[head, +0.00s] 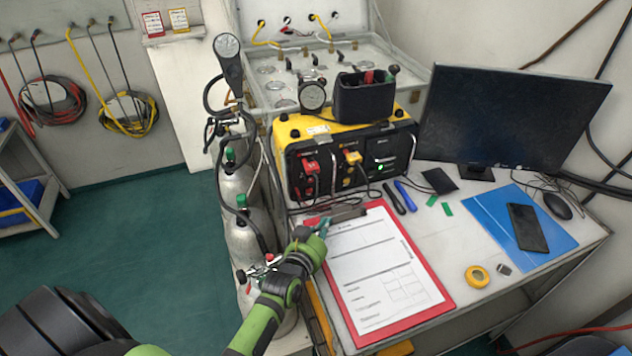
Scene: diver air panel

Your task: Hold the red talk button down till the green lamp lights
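The yellow and black box (345,133) stands at the back of the desk, its dark front facing me. A red part (309,166) is on the left of that front; I cannot tell whether it is the talk button or a plug. A small green lamp (381,168) glows at the right of the front. My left gripper (322,228) is over the top left edge of the clipboard, below and in front of the box, apart from the red part. Its fingers are too small to tell whether they are open or shut. My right gripper is not in view.
A red clipboard (440,297) lies in front of the box. Grey cylinders (255,227) with hoses stand left of the desk. A monitor (510,115), blue folder (480,208), phone (527,227) and yellow tape roll (477,276) are to the right. Cables hang by the box front.

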